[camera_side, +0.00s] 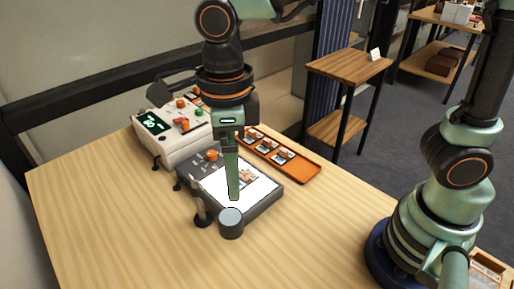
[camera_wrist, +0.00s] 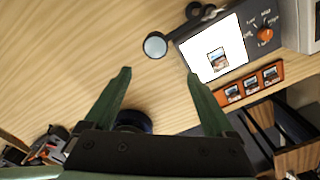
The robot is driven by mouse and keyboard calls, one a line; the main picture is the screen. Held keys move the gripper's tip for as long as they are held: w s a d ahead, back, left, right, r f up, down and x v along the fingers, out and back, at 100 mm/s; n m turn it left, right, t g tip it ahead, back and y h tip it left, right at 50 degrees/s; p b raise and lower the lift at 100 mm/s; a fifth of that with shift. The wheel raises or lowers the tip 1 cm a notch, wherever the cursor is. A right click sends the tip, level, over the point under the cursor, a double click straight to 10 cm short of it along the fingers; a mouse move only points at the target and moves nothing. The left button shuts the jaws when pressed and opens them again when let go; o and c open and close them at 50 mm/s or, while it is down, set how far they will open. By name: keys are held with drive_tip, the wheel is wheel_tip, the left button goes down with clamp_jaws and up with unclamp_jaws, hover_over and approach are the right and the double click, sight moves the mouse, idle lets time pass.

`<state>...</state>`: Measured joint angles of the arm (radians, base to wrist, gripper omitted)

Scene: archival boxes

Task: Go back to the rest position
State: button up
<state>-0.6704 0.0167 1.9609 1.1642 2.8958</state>
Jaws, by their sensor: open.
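My gripper (camera_side: 234,196) hangs fingers down in front of the light box in the side view, overlapping its white panel (camera_side: 262,190). In the wrist view its two green fingers (camera_wrist: 158,73) are spread with nothing between them. One small framed slide (camera_wrist: 217,60) lies on the lit panel, beyond the right fingertip; in the side view it shows partly behind the fingers (camera_side: 248,177). The height of the fingertips above the table is hard to tell.
An orange tray (camera_side: 306,171) with three slides lies behind the light box. A white device with a display (camera_side: 153,123) stands at the back left. A round-headed arm (camera_side: 231,219) sticks out at the light box's front. The table's front left is clear. A wooden shelf (camera_side: 345,66) stands behind.

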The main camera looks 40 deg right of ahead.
drive_tip(key=shift+d, duration=0.1)
drive_tip(key=d+r+n+t, duration=0.2)
drive_tip(key=d+n, duration=0.9)
drive_tip(key=n, duration=0.1)
drive_tip(key=d+r+n+t, duration=0.2)
drive_tip(key=d+n+t, duration=0.1)
drive_tip(key=d+n, duration=0.8)
drive_tip(key=shift+w+n+t, duration=0.3)
drive_tip(key=shift+w+n, duration=0.05)
drive_tip(key=shift+n, duration=0.85)
